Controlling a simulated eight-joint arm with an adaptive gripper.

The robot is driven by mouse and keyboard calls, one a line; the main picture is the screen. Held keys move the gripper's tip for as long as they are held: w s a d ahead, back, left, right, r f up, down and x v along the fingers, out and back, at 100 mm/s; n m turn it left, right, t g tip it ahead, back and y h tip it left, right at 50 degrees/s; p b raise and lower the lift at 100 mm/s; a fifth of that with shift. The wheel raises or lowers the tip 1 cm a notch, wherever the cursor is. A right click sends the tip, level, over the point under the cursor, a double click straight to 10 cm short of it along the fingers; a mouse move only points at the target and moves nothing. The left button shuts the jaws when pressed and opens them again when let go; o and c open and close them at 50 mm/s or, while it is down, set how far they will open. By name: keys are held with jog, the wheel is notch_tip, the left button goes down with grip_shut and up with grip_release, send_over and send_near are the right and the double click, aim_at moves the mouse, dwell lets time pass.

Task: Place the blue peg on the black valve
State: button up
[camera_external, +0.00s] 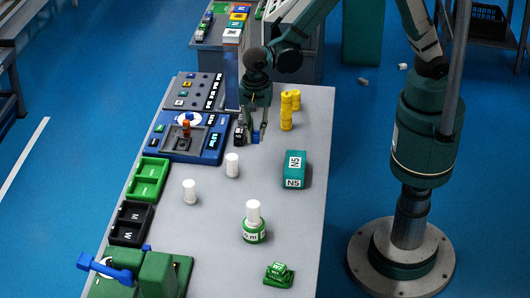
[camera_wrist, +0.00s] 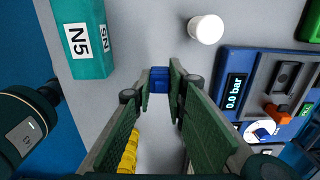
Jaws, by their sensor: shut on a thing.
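The blue peg (camera_wrist: 160,77) sits between the fingertips of my gripper (camera_wrist: 160,88) in the wrist view. In the camera_external view, the blue peg (camera_external: 256,138) shows at the tips of my gripper (camera_external: 256,134), low over the table's far part. My gripper is shut on the blue peg; I cannot tell if the peg touches the table. A small black piece (camera_external: 239,133), possibly the black valve, stands just left of my gripper, beside the blue panel. It is not clear in the wrist view.
The blue panel (camera_external: 212,153) with an orange handle lies left. Yellow cylinders (camera_external: 286,118) and a teal N5 block (camera_external: 295,163) stand right. White cylinders (camera_external: 232,170), a green-white bottle (camera_external: 254,228), green tray (camera_external: 150,180) and black tray (camera_external: 133,218) are nearer. The table's middle has free room.

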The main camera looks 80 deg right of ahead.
jog(key=w+d+r+p, duration=0.3)
jog(key=w+d+r, duration=0.2)
jog(key=w+d, duration=0.3)
jog(key=d, duration=0.4)
jog(key=shift+d+r, duration=0.2)
jog(key=shift+d, duration=0.15)
jog(key=shift+w, duration=0.1)
send_over(239, 131)
jog(key=shift+d+f, duration=0.15)
jog(key=shift+f, duration=3)
jog(key=shift+f, duration=1.9)
jog(key=shift+f, duration=0.1)
jog(key=o, duration=0.8)
jog(key=shift+o, duration=0.2)
